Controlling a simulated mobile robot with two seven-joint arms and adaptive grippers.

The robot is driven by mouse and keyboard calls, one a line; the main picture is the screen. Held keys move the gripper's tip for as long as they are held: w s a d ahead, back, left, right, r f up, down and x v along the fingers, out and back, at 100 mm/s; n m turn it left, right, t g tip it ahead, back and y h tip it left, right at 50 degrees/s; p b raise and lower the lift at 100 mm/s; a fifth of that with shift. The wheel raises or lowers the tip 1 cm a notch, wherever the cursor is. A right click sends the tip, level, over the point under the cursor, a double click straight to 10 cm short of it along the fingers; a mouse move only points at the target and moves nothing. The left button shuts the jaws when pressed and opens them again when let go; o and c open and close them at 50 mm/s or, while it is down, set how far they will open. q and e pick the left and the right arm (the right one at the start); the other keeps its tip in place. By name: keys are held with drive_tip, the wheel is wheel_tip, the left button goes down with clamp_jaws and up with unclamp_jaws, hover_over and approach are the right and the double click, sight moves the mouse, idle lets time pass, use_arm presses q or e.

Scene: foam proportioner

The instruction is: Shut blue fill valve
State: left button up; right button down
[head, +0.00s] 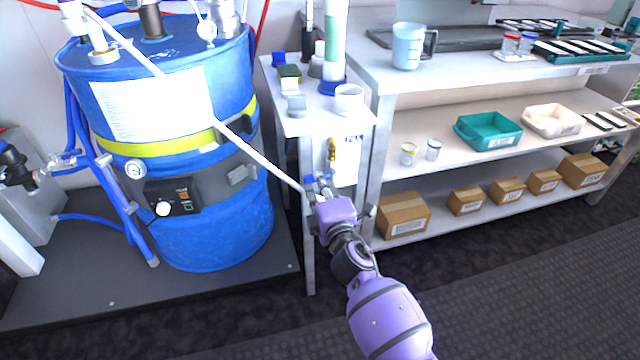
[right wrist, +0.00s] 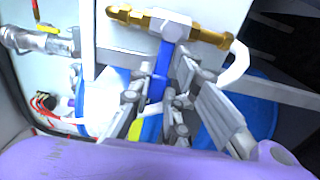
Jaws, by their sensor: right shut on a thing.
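The blue fill valve handle (head: 318,180) is on the front of the narrow steel stand, below the FILL label (head: 351,143). In the right wrist view the blue handle (right wrist: 164,62) hangs from a white valve body (right wrist: 168,22) set between brass fittings (right wrist: 204,35). My right gripper (head: 321,187) is at the handle, and in the right wrist view its fingers (right wrist: 160,88) are closed on both sides of it. The fingers hide the lower part of the handle. My left gripper is not in view.
A large blue drum (head: 225,225) with a black control box (head: 172,197) stands left of the stand (head: 308,240). A thin white tube (head: 262,160) crosses from the drum top toward the valve. The shelf unit (head: 440,90) with bins and cartons is at right. The floor in front is clear.

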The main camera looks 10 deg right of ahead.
drive_tip(key=shift+s+a+f, duration=0.1)
drive_tip(key=shift+f, duration=0.15)
drive_tip(key=c, duration=1.6)
unclamp_jaws()
drive_tip(key=shift+c, duration=0.2)
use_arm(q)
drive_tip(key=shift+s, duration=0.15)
use_arm(e)
drive_tip(key=s, duration=1.2)
drive_tip(key=shift+d+r, duration=0.15)
drive_tip(key=shift+d, duration=0.1)
